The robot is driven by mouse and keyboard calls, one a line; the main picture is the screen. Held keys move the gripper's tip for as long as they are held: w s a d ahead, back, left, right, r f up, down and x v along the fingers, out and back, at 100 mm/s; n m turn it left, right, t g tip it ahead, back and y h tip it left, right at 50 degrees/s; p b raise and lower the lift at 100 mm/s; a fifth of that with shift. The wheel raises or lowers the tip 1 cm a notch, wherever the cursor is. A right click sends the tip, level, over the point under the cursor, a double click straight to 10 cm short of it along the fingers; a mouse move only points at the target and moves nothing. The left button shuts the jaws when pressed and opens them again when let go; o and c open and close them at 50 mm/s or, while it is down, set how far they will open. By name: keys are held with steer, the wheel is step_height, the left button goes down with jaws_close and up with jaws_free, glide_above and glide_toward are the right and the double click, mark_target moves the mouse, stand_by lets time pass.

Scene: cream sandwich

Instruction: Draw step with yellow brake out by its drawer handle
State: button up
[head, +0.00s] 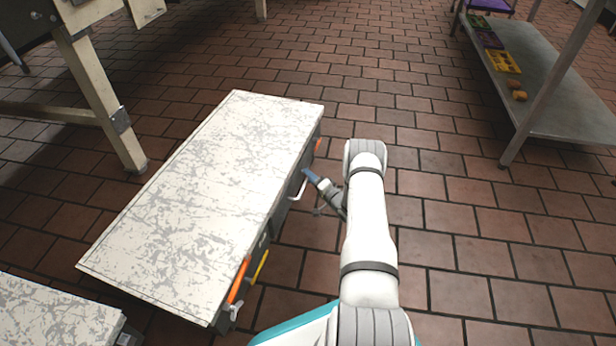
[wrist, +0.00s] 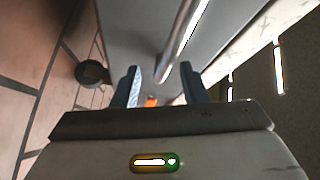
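The step (head: 215,180) has a worn white top and grey sides. A yellow brake lever (head: 260,266) sits beside an orange piece (head: 239,280) at its near end. The pale drawer handle (head: 299,189) is on its right side. My gripper (head: 311,176) is beside that side, close to the handle. In the wrist view, my gripper's blue fingers (wrist: 158,84) are apart, and the handle bar (wrist: 183,38) runs down to the gap between them. I cannot tell whether they touch it. The drawer front is mostly hidden under the top in the head view.
Another worn white top (head: 50,315) is at lower left. A cream-legged table (head: 95,90) stands at upper left. A metal shelf (head: 550,90) with colourful items is at upper right. The brick floor (head: 450,220) right of my arm is clear.

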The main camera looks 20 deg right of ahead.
steer(key=p+v, duration=0.2)
steer(key=v, duration=0.5)
steer(key=shift+r, duration=0.1)
